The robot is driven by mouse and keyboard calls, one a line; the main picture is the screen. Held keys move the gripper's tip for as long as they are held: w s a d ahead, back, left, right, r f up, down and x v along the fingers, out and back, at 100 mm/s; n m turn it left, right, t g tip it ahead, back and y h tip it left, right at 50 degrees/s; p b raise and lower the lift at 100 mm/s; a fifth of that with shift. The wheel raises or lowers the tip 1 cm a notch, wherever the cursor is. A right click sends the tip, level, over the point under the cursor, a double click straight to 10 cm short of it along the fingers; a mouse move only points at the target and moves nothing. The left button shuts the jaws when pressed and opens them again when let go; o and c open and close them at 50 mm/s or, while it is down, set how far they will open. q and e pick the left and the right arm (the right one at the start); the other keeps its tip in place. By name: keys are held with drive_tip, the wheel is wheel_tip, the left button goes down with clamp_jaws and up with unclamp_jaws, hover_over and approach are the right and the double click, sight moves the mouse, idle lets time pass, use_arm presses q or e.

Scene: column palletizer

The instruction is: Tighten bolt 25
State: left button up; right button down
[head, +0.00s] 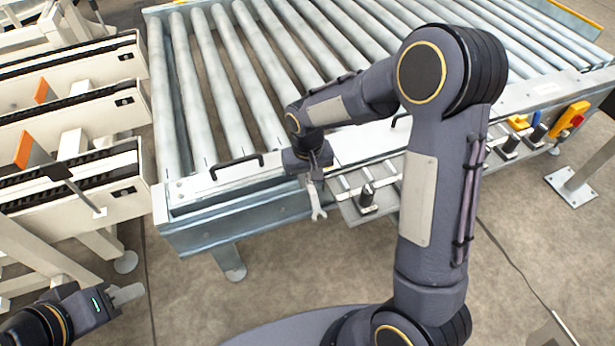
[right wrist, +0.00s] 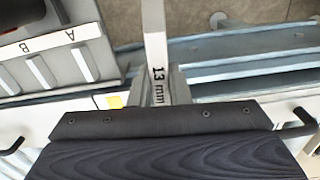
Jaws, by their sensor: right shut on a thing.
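My right gripper (head: 311,172) is at the front edge of the roller conveyor (head: 182,190), fingers pointing down. It is shut on a light grey wrench (head: 319,203), whose open-ended jaw hangs below the fingers. In the right wrist view the wrench (right wrist: 155,35) reads "13 mm" and runs up out of the picture between the fingers. My left gripper (head: 124,295) is at the lower left, away from the conveyor; whether its fingers are apart is unclear. Bolt 25 cannot be made out in either view.
A tool rack (head: 382,205) with slots hangs on the conveyor front beside the wrench; in the right wrist view a panel (right wrist: 60,55) reads A and B. Black handles (head: 237,164) stick up from the edge. White framed machinery (head: 70,130) stands left.

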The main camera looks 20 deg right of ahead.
drive_tip(key=shift+f+b, duration=0.5)
drive_tip(key=shift+f, duration=0.2)
idle(0.9)
drive_tip(key=shift+a, duration=0.1)
idle(0.4)
drive_tip(key=shift+w+a+m+p, duration=0.2)
drive_tip(key=shift+w+a+m, duration=0.35)
drive_tip(key=shift+a+m, duration=0.75)
drive_tip(key=shift+w+a+m+p, duration=0.2)
drive_tip(key=shift+w+a+m, duration=0.3)
drive_tip(key=shift+a+m, duration=0.8)
drive_tip(key=shift+w+a+m+p, duration=0.2)
drive_tip(key=shift+w+a+m, duration=0.45)
drive_tip(key=shift+m, duration=1.15)
drive_tip(key=shift+w+a+m+p, duration=0.3)
drive_tip(key=shift+w+a+m, duration=0.25)
drive_tip(key=shift+m, duration=0.3)
drive_tip(key=shift+w+a+m+p, duration=0.35)
drive_tip(key=shift+w+m, duration=0.2)
drive_tip(key=shift+m, duration=0.3)
drive_tip(key=shift+r+p, duration=1.45)
drive_tip(key=shift+r, duration=0.3)
drive_tip(key=shift+r, duration=0.1)
